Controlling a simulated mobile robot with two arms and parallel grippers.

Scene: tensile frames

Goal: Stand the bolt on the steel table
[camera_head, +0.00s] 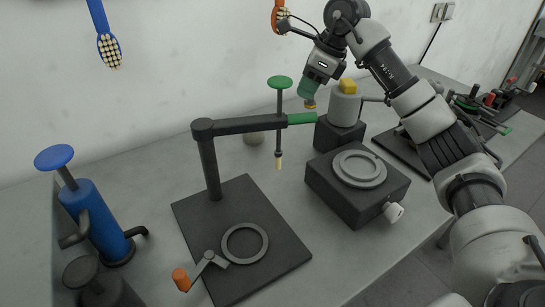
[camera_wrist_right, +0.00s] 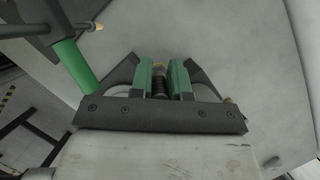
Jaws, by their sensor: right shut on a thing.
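My right gripper (camera_head: 312,88) is raised above the back of the grey table (camera_head: 150,240), its green fingers pointing down. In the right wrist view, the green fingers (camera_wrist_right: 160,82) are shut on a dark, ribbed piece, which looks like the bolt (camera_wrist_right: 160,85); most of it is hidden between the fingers. In the head view, a small yellowish bit shows at the fingertips, and I cannot tell whether it belongs to the bolt. My left gripper is not in view.
A dark stand (camera_head: 208,165) with a green-tipped arm and hanging rod stands left of the gripper. A grey cylinder with a yellow top (camera_head: 344,108) is close on its right. A dark block with a ring (camera_head: 355,185) is in front.

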